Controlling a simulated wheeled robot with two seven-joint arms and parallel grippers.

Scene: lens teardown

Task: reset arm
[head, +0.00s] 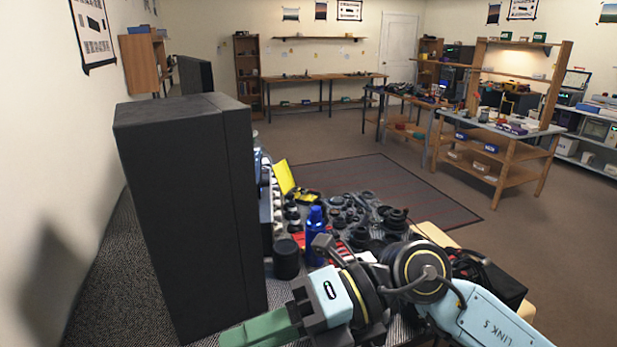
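One of my arms, light blue with a "LINK 5" label, comes in from the lower right, so I take it as my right arm. Its wrist and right gripper (262,329) are at the bottom centre, with a green finger-like part pointing left. The bottom edge cuts off part of this end, and I cannot tell how far the fingers are apart. The gripper is in front of the table's near end, close to a large dark box-shaped block (180,200). My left gripper is not in view.
The table behind my arm is crowded with dark lens parts (350,215), a blue bottle (316,228), a black cylinder (286,259) and a yellow sheet (284,177). The dark block stands tall on the left. Open floor (570,230) lies to the right; workbenches (500,140) stand farther back.

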